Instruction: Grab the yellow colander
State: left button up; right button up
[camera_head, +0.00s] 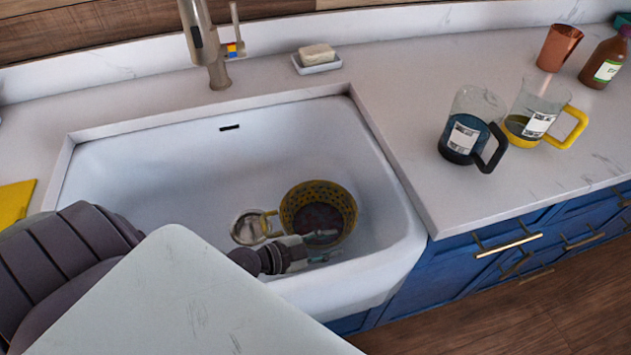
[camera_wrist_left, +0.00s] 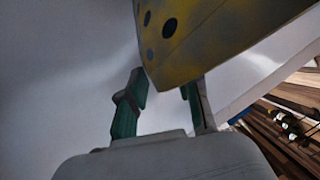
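The yellow colander (camera_head: 337,192) stands in the white sink, near its right front corner. It has a perforated wall, a dark inside and a handle on its left side. My left gripper (camera_head: 322,246) reaches into the sink at the colander's front side. In the left wrist view the colander (camera_wrist_left: 200,38) fills the top, and the left gripper (camera_wrist_left: 166,88) has its two fingers spread apart. The colander's lower edge lies close to the fingertips and hides part of the right finger. Whether they touch is unclear. My right gripper is not in view.
The sink (camera_head: 160,185) has high walls and a drain (camera_head: 249,228) left of the colander. A faucet (camera_head: 212,50) and a soap dish (camera_head: 317,65) stand behind. Two glass mugs, a copper cup (camera_head: 559,48) and a brown bottle (camera_head: 606,62) stand on the right counter.

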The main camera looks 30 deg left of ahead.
pick_arm(q)
jog(key=shift+c, duration=0.2)
grip_shut()
